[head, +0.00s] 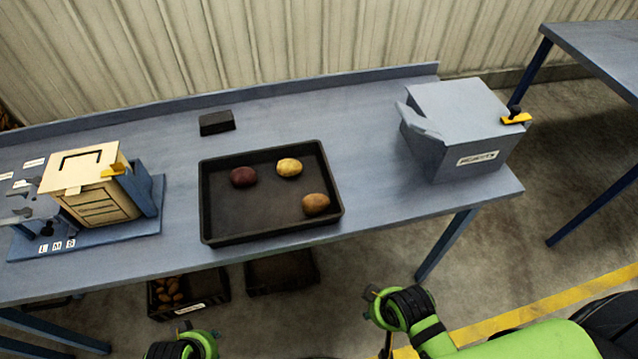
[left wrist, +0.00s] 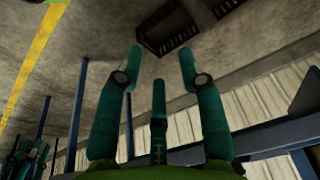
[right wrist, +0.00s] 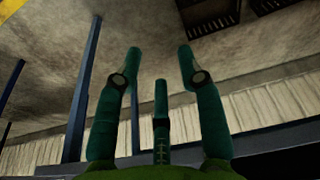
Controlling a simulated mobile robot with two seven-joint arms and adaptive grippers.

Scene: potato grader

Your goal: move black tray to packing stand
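The black tray (head: 272,222) lies flat on the blue-grey bench, near the middle of the head view. It holds a dark red potato (head: 243,177), a yellow potato (head: 289,167) and a brown potato (head: 316,204). My left gripper shows open and empty in the left wrist view (left wrist: 160,65). My right gripper shows open and empty in the right wrist view (right wrist: 160,65). Both arms are at the bottom of the head view, in front of the bench and apart from the tray; their fingers are hardly visible there. A blue table (head: 600,45) stands at the upper right; I cannot tell whether it is the packing stand.
A wooden grading box (head: 95,190) stands left of the tray. A small black block (head: 216,123) lies behind it. A grey labelled box (head: 460,120) with a yellow handle stands at the bench's right end. Crates (head: 190,292) sit under the bench. Floor is open at right.

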